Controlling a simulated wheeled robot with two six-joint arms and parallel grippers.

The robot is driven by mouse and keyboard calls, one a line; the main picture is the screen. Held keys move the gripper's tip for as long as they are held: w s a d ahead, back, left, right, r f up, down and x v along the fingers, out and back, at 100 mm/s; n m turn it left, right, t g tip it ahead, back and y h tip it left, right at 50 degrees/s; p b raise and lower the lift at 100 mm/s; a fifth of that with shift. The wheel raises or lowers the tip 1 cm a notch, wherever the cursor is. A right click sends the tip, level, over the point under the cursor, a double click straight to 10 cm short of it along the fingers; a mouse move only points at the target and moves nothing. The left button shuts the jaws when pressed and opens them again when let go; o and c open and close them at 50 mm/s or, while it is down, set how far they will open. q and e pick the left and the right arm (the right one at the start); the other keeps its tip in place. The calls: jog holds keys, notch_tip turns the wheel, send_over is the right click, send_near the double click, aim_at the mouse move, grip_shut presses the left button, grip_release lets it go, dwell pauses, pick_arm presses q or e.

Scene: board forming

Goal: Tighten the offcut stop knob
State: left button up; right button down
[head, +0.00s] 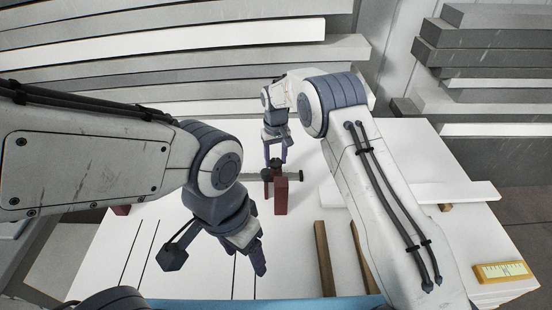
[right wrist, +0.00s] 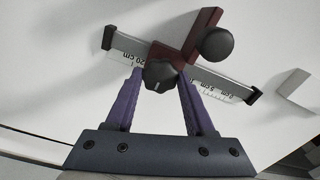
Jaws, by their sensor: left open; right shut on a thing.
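A dark red stop (head: 281,196) sits across a grey ruler bar (head: 250,178) on the white table. In the right wrist view the stop (right wrist: 205,30) carries a black knob with a pale mark (right wrist: 160,75) and a larger round black knob (right wrist: 217,43). My right gripper (head: 275,158) has its purple fingers on either side of the marked knob and is shut on it. The ruler bar (right wrist: 225,86) shows centimetre marks and dark end caps. My left gripper (head: 255,262) is open and empty, above the table at the front left of the stop.
Wooden strips (head: 325,258) lie to the right of the stop, near the blue front edge (head: 260,303). A yellow gauge (head: 504,271) lies at the right corner. Boards are stacked behind (head: 200,50) and at the right (head: 485,60). Dark lines mark the left tabletop.

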aim_at(276, 161)
jog(key=shift+w, duration=0.1)
jog(key=shift+c, duration=1.3)
grip_release()
jog(key=shift+r, duration=0.1)
notch_tip(276, 161, up, 10)
jog(key=shift+r+b, duration=0.15)
jog(key=shift+b, duration=0.3)
